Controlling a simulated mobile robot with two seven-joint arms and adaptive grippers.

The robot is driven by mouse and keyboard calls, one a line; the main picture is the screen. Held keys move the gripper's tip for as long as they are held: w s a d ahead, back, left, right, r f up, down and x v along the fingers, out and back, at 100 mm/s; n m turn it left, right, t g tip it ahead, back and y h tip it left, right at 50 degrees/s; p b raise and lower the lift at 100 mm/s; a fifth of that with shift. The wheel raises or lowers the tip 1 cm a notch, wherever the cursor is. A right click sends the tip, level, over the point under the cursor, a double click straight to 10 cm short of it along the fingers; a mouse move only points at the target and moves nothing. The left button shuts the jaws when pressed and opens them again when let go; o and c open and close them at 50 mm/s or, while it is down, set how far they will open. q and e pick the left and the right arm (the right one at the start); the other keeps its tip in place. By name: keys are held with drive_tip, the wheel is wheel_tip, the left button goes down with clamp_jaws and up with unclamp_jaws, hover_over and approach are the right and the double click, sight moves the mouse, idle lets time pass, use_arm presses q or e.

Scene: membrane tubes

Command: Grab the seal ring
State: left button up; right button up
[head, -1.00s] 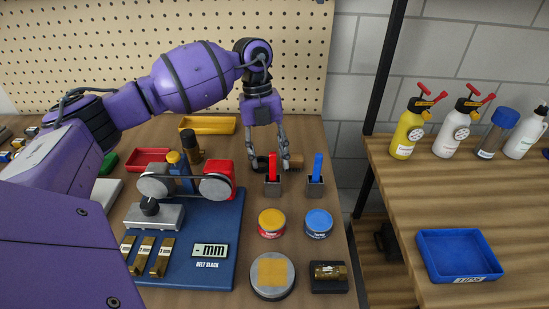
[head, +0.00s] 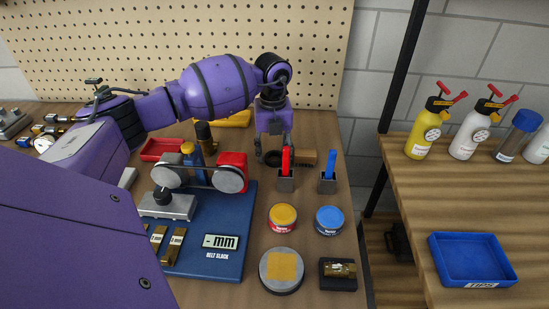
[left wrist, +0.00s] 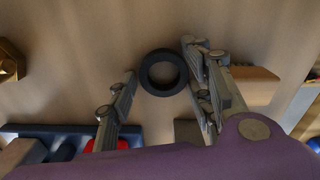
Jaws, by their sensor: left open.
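The seal ring is a black ring (left wrist: 145,74) lying flat on the wooden bench. In the left wrist view it sits between the fingertips of my left gripper (left wrist: 160,66), with a gap to the fingers on both sides. In the head view my left gripper (head: 275,153) points down at the back of the bench, near a small brown block. The ring is small and dark there, partly hidden by the fingers. My left gripper is open and holds nothing. My right gripper is in neither view.
A red stick holder (head: 286,184) and a blue stick holder (head: 327,186) stand just in front of the gripper. A brown block (left wrist: 255,85) lies close to the right finger. The blue belt-slack board (head: 207,264) is to the left. Tins (head: 283,218) stand in front.

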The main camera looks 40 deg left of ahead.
use_arm(q)
drive_tip(key=c, duration=0.6)
drive_tip(key=shift+r, duration=0.1)
drive_tip(key=shift+c, duration=0.2)
drive_tip(key=shift+r, duration=0.1)
